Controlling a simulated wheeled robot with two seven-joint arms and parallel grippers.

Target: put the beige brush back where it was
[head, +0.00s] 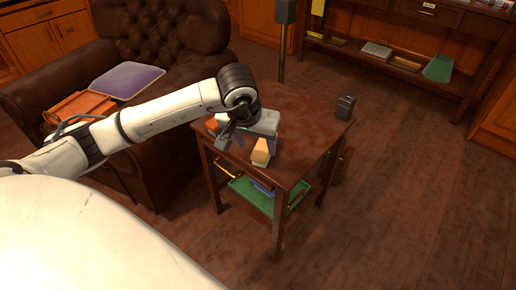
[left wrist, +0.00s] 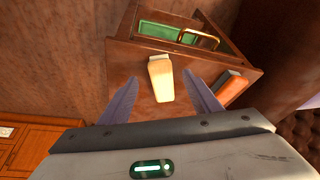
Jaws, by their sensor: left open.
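The beige brush (head: 262,150) rests on the top of a dark wooden side table (head: 305,118), near its front edge. It also shows in the left wrist view (left wrist: 160,78), with a beige body and a paler end. My left gripper (head: 233,138) is over the table beside the brush, pointing down. In the left wrist view its two fingers (left wrist: 160,85) are spread wide, with the brush seen between their tips and gaps on both sides. The fingers appear clear of the brush. My right gripper does not show.
An orange item with a grey part (left wrist: 232,88) lies on the table near my left gripper. A small dark object (head: 345,107) stands at the table's right corner. A green tray (head: 252,197) is on the lower shelf. A brown armchair (head: 150,150) stands left; floor is clear right.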

